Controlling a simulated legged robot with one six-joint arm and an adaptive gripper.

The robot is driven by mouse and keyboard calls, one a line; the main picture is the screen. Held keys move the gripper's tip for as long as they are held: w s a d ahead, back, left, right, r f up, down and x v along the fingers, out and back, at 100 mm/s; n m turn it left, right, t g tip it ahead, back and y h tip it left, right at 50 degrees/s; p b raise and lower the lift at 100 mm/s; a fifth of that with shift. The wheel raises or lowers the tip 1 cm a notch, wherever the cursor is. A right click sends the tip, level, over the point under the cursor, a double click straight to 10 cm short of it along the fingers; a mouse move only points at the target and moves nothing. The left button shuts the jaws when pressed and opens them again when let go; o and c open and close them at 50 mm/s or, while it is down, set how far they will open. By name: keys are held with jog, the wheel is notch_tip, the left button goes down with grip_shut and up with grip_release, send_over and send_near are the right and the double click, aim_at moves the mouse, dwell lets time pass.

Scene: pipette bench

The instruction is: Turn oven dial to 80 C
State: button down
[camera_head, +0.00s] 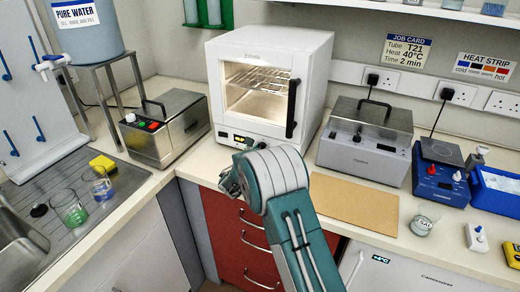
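A white oven (308,65) stands at the back middle of the bench. Its glass door is shut, with a dark vertical handle (293,108) on the right, and the lit inside shows wire shelves. A small lit display (240,139) sits on its lower front panel; its digits are too small to read. My teal arm crosses in front of the panel's lower right, and the dial cannot be made out clearly there. My gripper (229,182) is just below and in front of the oven, near the bench's front edge. Its fingers are small and dark, so their opening cannot be told.
A steel bath (165,135) with coloured buttons stands left of the oven, and a grey lidded unit (366,145) stands right. A tan mat (355,204) lies in front of that unit. A blue stirrer (437,180) is farther right. Glass beakers (70,212) stand by the sink.

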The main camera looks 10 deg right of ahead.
jog(key=shift+m, duration=0.3)
jog(key=m, duration=0.5)
jog(key=shift+r, duration=0.1)
jog(key=m, duration=0.5)
jog(key=shift+m, duration=0.4)
jog(key=m, duration=0.5)
jog(key=shift+f, duration=0.2)
jog(key=m, duration=0.5)
jog(key=shift+d+f, duration=0.1)
jog(key=shift+f, duration=0.1)
jog(key=shift+s+f+m, duration=0.1)
jog(key=shift+m, duration=0.4)
